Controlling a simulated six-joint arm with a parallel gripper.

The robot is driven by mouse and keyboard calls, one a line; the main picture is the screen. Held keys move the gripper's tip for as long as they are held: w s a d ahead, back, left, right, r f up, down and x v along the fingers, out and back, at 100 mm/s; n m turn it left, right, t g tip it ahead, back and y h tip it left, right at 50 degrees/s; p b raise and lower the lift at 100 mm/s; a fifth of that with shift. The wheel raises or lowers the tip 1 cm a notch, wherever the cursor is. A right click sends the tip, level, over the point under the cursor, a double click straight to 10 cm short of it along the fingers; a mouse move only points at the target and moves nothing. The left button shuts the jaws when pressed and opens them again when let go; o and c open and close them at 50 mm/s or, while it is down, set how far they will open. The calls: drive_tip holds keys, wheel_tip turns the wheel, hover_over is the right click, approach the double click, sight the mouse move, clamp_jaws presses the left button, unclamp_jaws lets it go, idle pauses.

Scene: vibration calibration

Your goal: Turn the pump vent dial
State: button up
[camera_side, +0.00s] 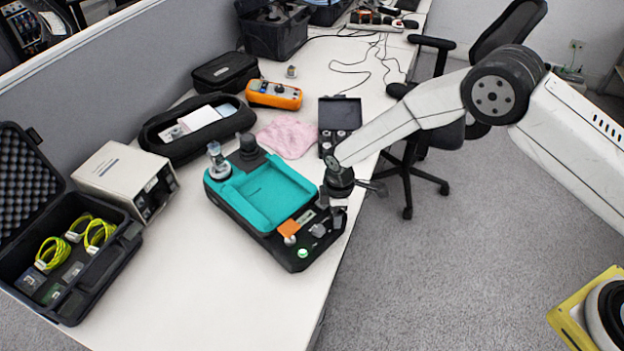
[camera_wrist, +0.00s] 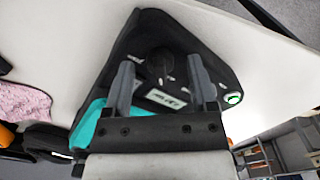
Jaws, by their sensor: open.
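The black pump unit (camera_side: 272,245) with a teal tray well (camera_side: 262,193) sits on the table near its right edge. My gripper (camera_side: 333,212) is over the unit's front right corner, pointing down. In the wrist view my gripper (camera_wrist: 164,72) has its two grey fingers apart with nothing held between them. A dark round dial (camera_wrist: 164,63) shows just beyond and between the fingertips; contact cannot be told. A small display (camera_wrist: 164,98) lies nearer, and a green-lit button (camera_wrist: 233,98) is to the right. In the side view my gripper partly hides that corner.
An orange piece (camera_side: 289,229) stands on the unit beside the panel. A pink cloth (camera_side: 287,137), a small open black case (camera_side: 340,112) and an orange meter (camera_side: 273,95) lie behind. A beige box (camera_side: 125,182) stands left. The table front is clear.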

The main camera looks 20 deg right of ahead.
drive_tip(key=shift+f, duration=0.1)
drive_tip(key=shift+c, duration=0.2)
clamp_jaws()
drive_tip(key=shift+m, duration=0.4)
drive_tip(key=m, duration=0.3)
drive_tip(key=shift+m, duration=0.3)
drive_tip(key=m, duration=0.9)
drive_tip(key=shift+m, duration=2.3)
